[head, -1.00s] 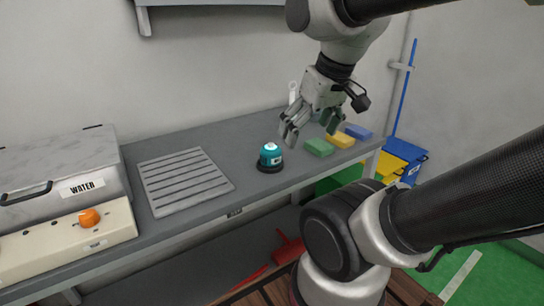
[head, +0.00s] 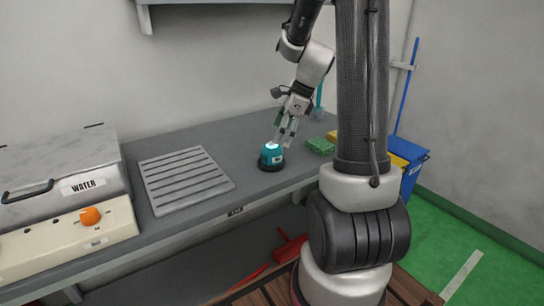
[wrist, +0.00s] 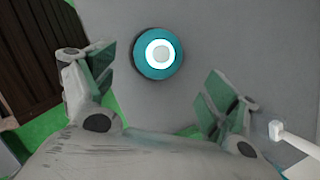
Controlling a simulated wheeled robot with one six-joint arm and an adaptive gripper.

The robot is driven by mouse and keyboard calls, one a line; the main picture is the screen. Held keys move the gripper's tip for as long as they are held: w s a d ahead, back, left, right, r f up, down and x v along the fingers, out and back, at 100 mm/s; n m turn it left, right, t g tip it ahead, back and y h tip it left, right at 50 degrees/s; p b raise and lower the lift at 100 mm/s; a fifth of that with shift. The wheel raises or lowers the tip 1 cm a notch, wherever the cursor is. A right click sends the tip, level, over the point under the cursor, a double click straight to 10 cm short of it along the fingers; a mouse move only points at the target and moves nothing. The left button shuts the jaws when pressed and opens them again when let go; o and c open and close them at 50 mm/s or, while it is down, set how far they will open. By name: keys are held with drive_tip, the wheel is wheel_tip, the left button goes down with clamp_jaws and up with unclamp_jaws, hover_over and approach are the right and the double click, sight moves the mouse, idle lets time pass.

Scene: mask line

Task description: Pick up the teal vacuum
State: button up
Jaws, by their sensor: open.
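The teal vacuum (head: 270,157) is a small round teal unit with a dark base and a white top. It stands upright on the grey counter, near its front edge. In the wrist view the teal vacuum (wrist: 158,53) shows from above as a teal disc with a white ring, beyond and between the spread fingers. My gripper (head: 283,137) is open and empty, its fingertips just above and to the right of the vacuum in the head view. The open fingers also show in the wrist view (wrist: 158,88). I cannot tell from the head view whether a fingertip touches it.
A ribbed grey drain panel (head: 186,180) lies left of the vacuum. A box marked WATER (head: 62,172) with an orange knob (head: 90,216) is at far left. Green sponges (head: 320,146) lie right of the gripper. A blue bin (head: 412,172) stands beyond the counter.

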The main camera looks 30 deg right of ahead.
sight(275, 145)
drive_tip(key=shift+w+f+m, duration=0.1)
drive_tip(key=shift+f+m, duration=0.05)
drive_tip(key=shift+m, duration=0.85)
drive_tip(key=shift+w+a+f, duration=0.1)
drive_tip(key=shift+a+f, duration=0.05)
drive_tip(key=shift+f, duration=0.2)
drive_tip(key=x, duration=0.7)
drive_tip(key=shift+a+r, duration=0.1)
drive_tip(key=shift+a, duration=0.1)
drive_tip(key=c, duration=1.3)
drive_tip(key=shift+c, duration=0.3)
drive_tip(key=shift+r, duration=0.1)
wheel_tip(275, 145, up, 10)
drive_tip(key=shift+f, duration=0.1)
